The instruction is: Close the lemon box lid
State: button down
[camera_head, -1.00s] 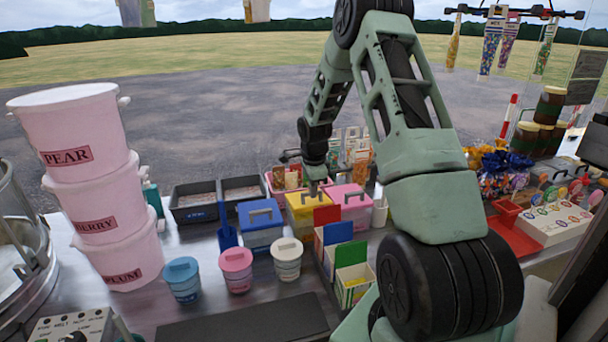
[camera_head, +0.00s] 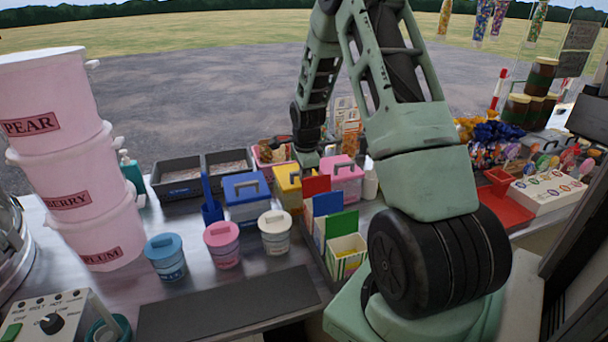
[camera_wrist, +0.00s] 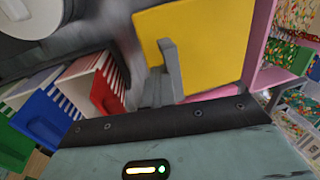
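The yellow lemon box (camera_head: 284,188) stands on the counter between a blue box and a pink box. Its yellow lid (camera_wrist: 208,45) fills the top middle of the wrist view and looks flat, with a grey handle (camera_wrist: 171,70) standing up from it. My gripper (camera_head: 307,164) is low over the right part of the yellow box in the head view, hiding part of its top. In the wrist view the handle is just ahead of my gripper's dark edge. The fingers do not show clearly, so I cannot tell whether they are open or touch the handle.
The blue box (camera_head: 246,199) and pink box (camera_head: 344,181) stand close on either side. Cartons with red, blue and green flaps, such as the green-flapped one (camera_head: 345,255), stand in front. Lidded tubs (camera_head: 222,245) are at front left. Dark trays (camera_head: 178,180) lie behind.

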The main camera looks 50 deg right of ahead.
jog(key=c, duration=2)
grip_release()
jog(key=shift+w+d+f, duration=0.1)
jog(key=shift+w+d, duration=0.25)
jog(key=shift+w, duration=0.2)
jog(key=shift+c, duration=0.2)
jog(key=o, duration=0.6)
jog(key=r+p, duration=0.3)
jog(key=r, duration=0.1)
jog(key=r+p, duration=0.3)
jog(key=r, duration=0.1)
jog(key=r+p, duration=0.3)
jog(key=r, duration=0.2)
jog(key=shift+w+p, duration=0.25)
jog(key=shift+p, duration=0.1)
jog(key=shift+o, duration=0.2)
jog(key=shift+f, duration=0.1)
